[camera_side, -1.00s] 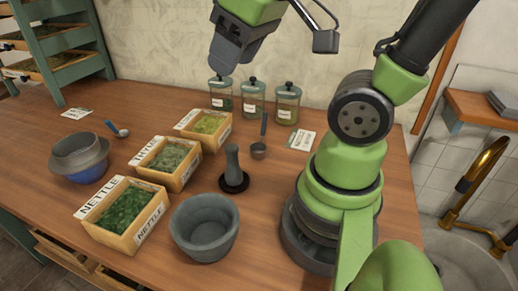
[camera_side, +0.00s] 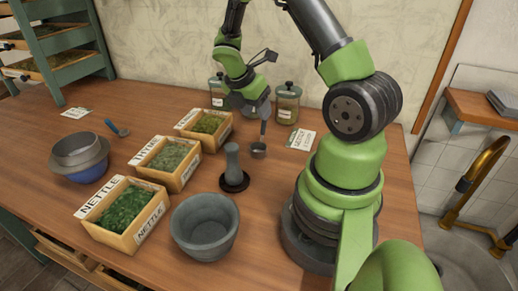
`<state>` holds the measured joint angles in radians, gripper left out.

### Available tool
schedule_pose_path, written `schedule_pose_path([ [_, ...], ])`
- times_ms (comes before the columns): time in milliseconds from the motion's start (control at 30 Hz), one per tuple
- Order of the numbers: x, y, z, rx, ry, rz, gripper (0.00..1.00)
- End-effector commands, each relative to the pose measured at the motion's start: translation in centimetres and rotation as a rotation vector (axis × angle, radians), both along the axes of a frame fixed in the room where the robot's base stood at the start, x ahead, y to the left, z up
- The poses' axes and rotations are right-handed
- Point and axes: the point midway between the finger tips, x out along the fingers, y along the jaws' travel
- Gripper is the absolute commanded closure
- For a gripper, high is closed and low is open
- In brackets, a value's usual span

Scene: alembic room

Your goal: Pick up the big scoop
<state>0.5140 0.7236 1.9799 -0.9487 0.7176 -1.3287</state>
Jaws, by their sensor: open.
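The big scoop, a dark grey one, lies on the wooden table in the middle of the side view, its bowl (camera_side: 258,151) toward the camera and its handle (camera_side: 263,128) running back toward the jars. My gripper (camera_side: 257,110) is open, pointing down just above the far end of that handle. The fingertips overlap the handle end in this view, so I cannot tell whether they touch it. A smaller scoop (camera_side: 117,128) with a blue-grey handle lies at the left, behind the bowls.
Glass jars (camera_side: 287,104) stand behind my gripper, the middle one mostly hidden. A pestle (camera_side: 233,168) stands upright left of the scoop, with a stone mortar (camera_side: 204,226) in front. Herb boxes (camera_side: 168,162) line the left. A card (camera_side: 302,141) lies to the right.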

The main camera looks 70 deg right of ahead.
Motion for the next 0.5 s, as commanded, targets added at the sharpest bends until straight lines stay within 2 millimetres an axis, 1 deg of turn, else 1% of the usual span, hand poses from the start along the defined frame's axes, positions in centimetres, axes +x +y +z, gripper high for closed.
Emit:
schedule_pose_path([
  [33,-0.2,-0.2,-0.7,0.002,0.003,-0.003,0.52],
  [267,-0.7,-0.9,-2.5,0.003,0.001,-0.003,0.52],
  [400,-1.3,-1.7,-4.6,0.004,0.002,-0.003,0.52],
  [500,-1.5,-2.2,-5.7,0.003,0.001,-0.003,0.52],
])
